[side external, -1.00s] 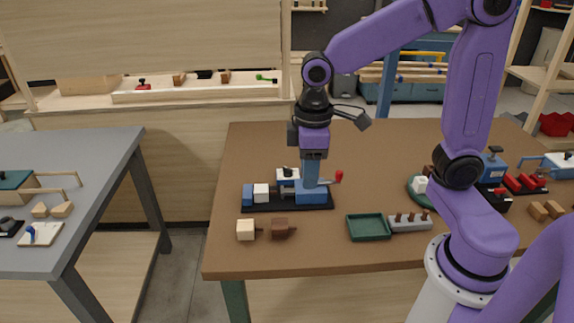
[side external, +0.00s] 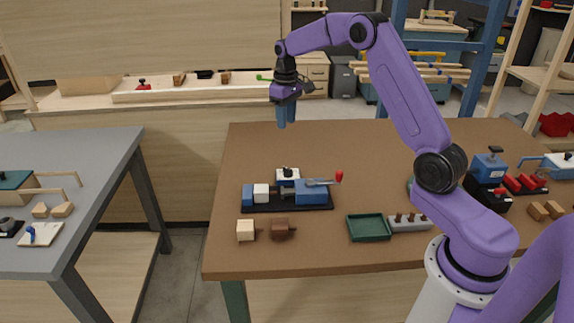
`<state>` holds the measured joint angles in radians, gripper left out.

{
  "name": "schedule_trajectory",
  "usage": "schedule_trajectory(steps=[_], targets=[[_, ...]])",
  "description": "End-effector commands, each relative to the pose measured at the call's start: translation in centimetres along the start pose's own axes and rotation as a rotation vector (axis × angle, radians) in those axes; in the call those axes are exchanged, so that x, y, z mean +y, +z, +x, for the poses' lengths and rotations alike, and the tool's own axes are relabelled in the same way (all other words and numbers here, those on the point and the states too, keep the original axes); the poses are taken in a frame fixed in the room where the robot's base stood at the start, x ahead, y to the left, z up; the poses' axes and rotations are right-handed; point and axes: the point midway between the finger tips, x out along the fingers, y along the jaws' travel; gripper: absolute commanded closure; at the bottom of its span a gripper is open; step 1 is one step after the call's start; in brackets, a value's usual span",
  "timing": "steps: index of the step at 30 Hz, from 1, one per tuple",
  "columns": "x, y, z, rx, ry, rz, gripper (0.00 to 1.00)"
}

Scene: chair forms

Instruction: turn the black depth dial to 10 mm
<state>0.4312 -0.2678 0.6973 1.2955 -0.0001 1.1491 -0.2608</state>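A small black dial (side external: 288,172) sits on top of a white block on the blue fixture (side external: 312,190), which stands on a black base plate on the brown table. The dial's markings are too small to read. A red-knobbed lever (side external: 338,176) sticks out at the fixture's right. A pale block (side external: 261,192) sits in the fixture's left part. My gripper (side external: 286,124) hangs well above and behind the fixture, pointing down, touching nothing. Its blue fingers look close together, but I cannot tell whether they are open or shut.
A pale wooden piece (side external: 246,230) and a brown one (side external: 281,229) lie in front of the fixture. A green tray (side external: 369,228) and a grey peg holder (side external: 410,222) are to the right. Another blue device (side external: 488,168) stands further right. The table's back left is clear.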

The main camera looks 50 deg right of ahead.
Motion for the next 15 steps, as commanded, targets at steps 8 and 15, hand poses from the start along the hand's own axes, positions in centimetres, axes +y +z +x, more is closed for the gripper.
schedule_trajectory(steps=[8, 15], targets=[[0.6, 0.0, 2.1, -0.004, -0.001, 0.010, 0.63], [0.5, 0.0, 6.5, -0.004, -0.001, 0.010, 0.63]])
